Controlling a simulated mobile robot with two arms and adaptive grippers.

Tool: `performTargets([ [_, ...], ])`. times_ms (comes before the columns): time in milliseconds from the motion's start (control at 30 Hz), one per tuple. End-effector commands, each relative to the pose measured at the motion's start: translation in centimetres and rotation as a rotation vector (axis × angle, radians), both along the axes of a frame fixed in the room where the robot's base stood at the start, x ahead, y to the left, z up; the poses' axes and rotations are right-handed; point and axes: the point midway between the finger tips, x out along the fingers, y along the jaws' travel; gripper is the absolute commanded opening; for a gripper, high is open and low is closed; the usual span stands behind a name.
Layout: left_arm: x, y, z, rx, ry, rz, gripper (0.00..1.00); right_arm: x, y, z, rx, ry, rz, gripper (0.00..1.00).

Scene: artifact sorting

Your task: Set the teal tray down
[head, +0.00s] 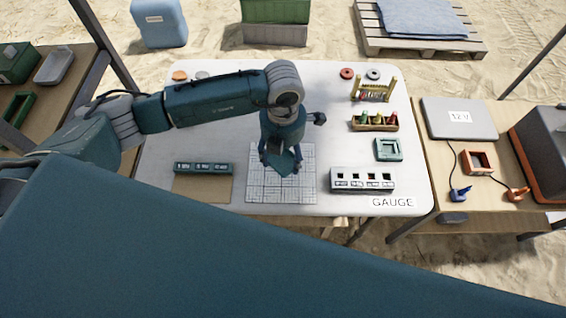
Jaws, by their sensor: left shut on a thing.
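My left gripper (281,165) reaches in from the left and points down over the white gridded mat (258,194) in the middle of the table. It is shut on a small flat teal piece (288,162), which I take to be the teal tray; it looks tilted. The gripper hides part of it, and I cannot tell whether it touches the mat. My right gripper is not in view.
Right of the mat are a white block with square openings (362,187), a pale green square frame (388,159), a wooden rack (374,128) and a bead frame (374,99). A dark green labelled strip (203,168) lies left. The white table (325,90) has bare room behind the mat.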

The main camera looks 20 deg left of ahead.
Motion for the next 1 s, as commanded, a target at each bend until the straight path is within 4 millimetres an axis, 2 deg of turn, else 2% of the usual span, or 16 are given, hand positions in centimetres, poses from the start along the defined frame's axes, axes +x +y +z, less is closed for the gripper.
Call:
performTargets([
  [100, 0.0, 0.0, -1.2, -0.001, 0.000, 0.000, 0.36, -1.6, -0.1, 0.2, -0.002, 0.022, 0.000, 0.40],
  [200, 0.0, 0.0, -2.0, 0.000, 0.001, 0.000, 0.36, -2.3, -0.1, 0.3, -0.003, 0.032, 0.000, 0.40],
  [467, 0.0, 0.0, -5.5, -0.001, 0.000, 0.000, 0.36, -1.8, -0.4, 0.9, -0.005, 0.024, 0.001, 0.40],
  [867, 0.0, 0.0, -6.3, 0.000, -0.001, -0.001, 0.36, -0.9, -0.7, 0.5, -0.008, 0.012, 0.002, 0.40],
  [900, 0.0, 0.0, -6.2, 0.000, -0.001, -0.001, 0.66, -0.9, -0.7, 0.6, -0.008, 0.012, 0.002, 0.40],
  [1000, 0.0, 0.0, -6.1, 0.000, -0.001, -0.001, 0.81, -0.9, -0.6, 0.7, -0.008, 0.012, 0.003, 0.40],
])
